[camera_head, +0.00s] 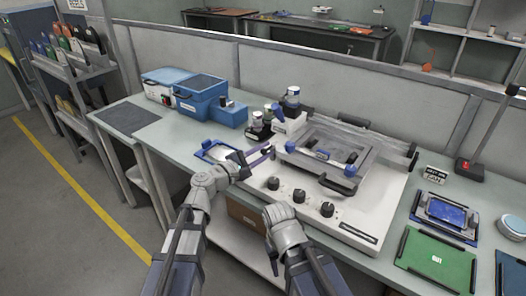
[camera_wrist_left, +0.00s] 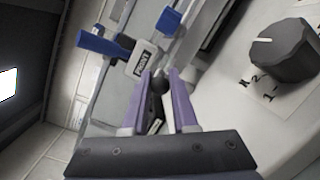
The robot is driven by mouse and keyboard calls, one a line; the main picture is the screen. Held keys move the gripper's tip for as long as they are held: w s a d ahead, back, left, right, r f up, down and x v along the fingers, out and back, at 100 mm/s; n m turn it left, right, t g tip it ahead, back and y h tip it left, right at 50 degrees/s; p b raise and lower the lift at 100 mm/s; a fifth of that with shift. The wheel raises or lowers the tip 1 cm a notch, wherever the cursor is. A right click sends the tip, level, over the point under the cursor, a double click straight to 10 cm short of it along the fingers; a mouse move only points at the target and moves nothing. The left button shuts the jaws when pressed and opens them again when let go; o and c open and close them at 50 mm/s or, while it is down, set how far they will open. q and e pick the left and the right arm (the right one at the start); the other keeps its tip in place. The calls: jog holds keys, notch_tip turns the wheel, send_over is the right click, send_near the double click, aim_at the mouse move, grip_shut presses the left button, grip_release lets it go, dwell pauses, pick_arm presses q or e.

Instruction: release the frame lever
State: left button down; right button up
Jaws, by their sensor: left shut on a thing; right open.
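The machine with the metal frame (camera_head: 335,140) stands on the bench, with blue clamps on the frame's near side. My left gripper (camera_head: 262,155) is at the frame's left front corner. In the left wrist view its purple fingers (camera_wrist_left: 164,98) are closed around a black ball knob (camera_wrist_left: 160,82), which looks like the end of the frame lever. The lever's shaft is mostly hidden.
Black knobs (camera_head: 300,196) line the machine's front panel. A blue-edged tray (camera_head: 214,151) lies left of the machine. Blue bins (camera_head: 200,97) stand at the back left. A green mat (camera_head: 437,262) and a blue screen (camera_head: 446,213) lie at the right.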

pick_arm(q)
jog(key=c, duration=0.7)
grip_release()
jog(key=shift+v, duration=3.95)
